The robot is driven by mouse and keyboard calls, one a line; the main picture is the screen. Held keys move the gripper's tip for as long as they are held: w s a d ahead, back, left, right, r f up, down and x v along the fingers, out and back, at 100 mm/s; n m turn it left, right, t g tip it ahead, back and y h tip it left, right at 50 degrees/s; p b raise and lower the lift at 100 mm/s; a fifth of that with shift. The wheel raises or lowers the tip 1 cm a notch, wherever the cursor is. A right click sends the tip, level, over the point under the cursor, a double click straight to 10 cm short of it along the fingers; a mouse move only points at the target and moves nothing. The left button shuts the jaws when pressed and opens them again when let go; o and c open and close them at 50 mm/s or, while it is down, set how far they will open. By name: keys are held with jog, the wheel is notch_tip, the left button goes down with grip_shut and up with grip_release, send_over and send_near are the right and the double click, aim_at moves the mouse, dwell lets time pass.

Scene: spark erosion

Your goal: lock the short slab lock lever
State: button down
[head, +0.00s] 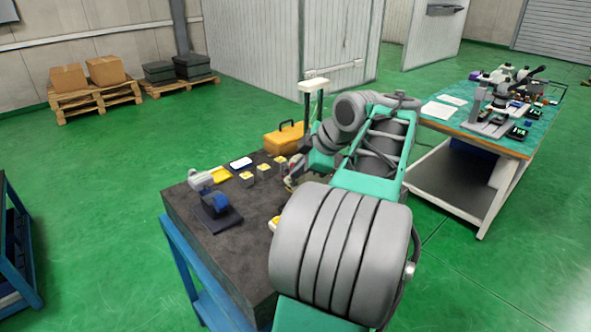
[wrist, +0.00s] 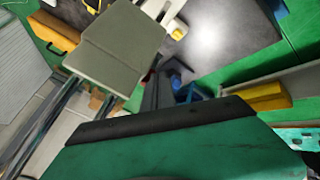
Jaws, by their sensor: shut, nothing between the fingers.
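My gripper (head: 291,183) is low over the far right part of the dark bench top (head: 185,228), mostly hidden behind my own arm in the head view. It is shut and holds nothing that I can see. I cannot make out the short slab lock lever for certain in either view. Small reddish and grey parts show beside the gripper, too small to tell apart. The wrist view is tilted, and a large pale grey plate (wrist: 120,42) fills its upper left. I cannot tell whether the gripper touches anything.
A yellow toolbox (head: 284,139) stands behind. A workbench with instruments (head: 500,120) is at right.

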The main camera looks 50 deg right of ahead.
jog(key=shift+w+d+r, duration=0.1)
jog(key=shift+w+r, duration=0.05)
jog(key=shift+w, duration=0.35)
jog(key=shift+w+d+r, duration=0.1)
jog(key=shift+w+r, duration=0.05)
jog(key=shift+w, duration=0.35)
jog(key=shift+s+f, duration=0.1)
jog(key=shift+s, duration=0.1)
jog(key=shift+s+a+f+b, duration=0.15)
jog(key=shift+s+f+b, duration=0.1)
jog(key=shift+s+b, duration=0.3)
